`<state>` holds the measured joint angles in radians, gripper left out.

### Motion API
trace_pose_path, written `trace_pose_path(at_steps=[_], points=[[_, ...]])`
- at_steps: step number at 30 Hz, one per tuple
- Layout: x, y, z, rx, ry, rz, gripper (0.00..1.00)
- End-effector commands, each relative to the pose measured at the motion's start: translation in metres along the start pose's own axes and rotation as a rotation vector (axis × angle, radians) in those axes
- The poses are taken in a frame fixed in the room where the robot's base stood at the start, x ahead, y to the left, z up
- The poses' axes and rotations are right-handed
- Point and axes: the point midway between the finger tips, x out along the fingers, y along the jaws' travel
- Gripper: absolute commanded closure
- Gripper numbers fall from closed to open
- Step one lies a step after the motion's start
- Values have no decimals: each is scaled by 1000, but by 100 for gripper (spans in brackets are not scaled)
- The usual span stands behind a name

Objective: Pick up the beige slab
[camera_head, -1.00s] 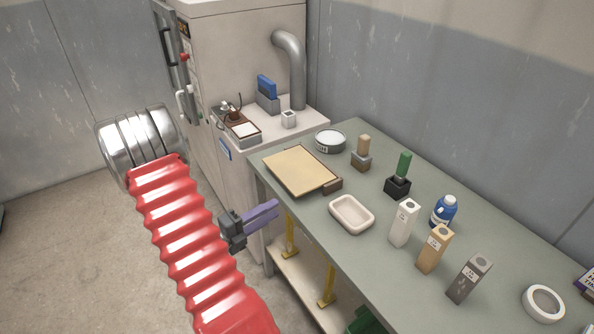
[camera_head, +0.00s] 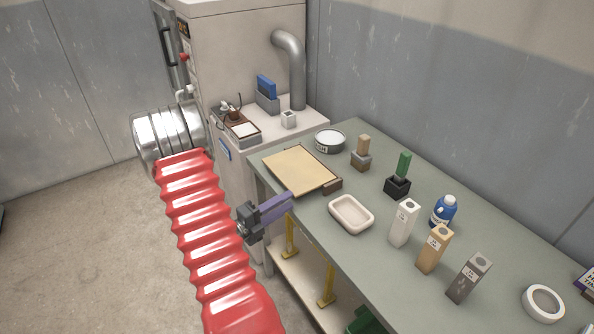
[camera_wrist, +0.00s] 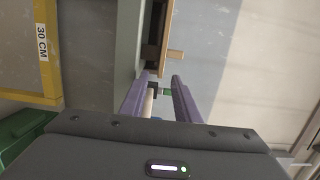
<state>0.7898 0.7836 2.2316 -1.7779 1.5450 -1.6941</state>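The beige slab (camera_head: 298,168) lies flat at the far left end of the grey-green table, with a brown block (camera_head: 326,187) against its near right edge. My gripper (camera_head: 288,199), with purple fingers, is at the table's left edge, just in front of the slab; no contact is clear. In the wrist view my gripper (camera_wrist: 161,76) has its fingers apart, with nothing held between them. A dark block-like shape shows beyond the fingertips there; I cannot tell if it is the brown block.
A white dish (camera_head: 351,214) stands right of the gripper. White (camera_head: 403,224), tan (camera_head: 434,250) and grey (camera_head: 468,280) upright blocks stand nearer. A round tin (camera_head: 330,141) and a wooden-topped tool (camera_head: 362,150) stand behind the slab. Yellow brackets (camera_head: 326,288) are below the tabletop.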

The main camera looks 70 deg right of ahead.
Motion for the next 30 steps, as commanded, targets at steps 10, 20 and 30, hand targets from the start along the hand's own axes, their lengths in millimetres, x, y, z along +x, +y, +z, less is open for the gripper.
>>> trace_pose_path(at_steps=[10,20,30], points=[[32,0,0,-1,-1,0,71],[33,0,0,-1,-1,0,71],[62,0,-5,0,2,0,71]])
